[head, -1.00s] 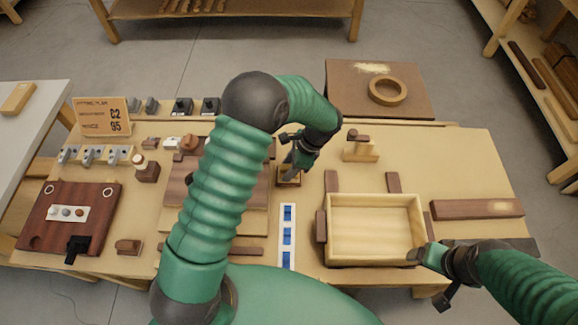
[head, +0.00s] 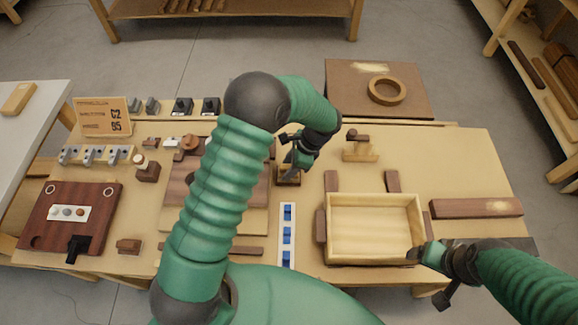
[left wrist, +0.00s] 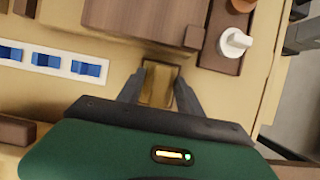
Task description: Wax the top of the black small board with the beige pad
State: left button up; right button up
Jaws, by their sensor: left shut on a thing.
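My left gripper (head: 288,172) points down at the middle of the bench, shut on a small tan block that seems to be the beige pad (left wrist: 160,88). In the left wrist view the pad lies between the two fingers (left wrist: 158,92). In the head view it is mostly hidden by the gripper. A dark, nearly black flat piece (head: 522,244) at the right front edge may be the black small board; my right arm partly covers it. My right gripper (head: 418,254) is by the front right corner of the open wooden box; its finger opening is unclear.
The open wooden box (head: 374,262) stands right of centre. A strip of blue pieces (head: 287,236) lies near the left gripper. A brown board with a ring (head: 345,95) is at the back; a brown bar (head: 455,209) is at right. The left side is crowded.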

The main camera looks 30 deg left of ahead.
aim_at(289, 166)
pick_arm(q)
jog(key=shift+r+p, duration=3.2)
jog(key=shift+r, duration=0.35)
jog(key=shift+f, duration=0.1)
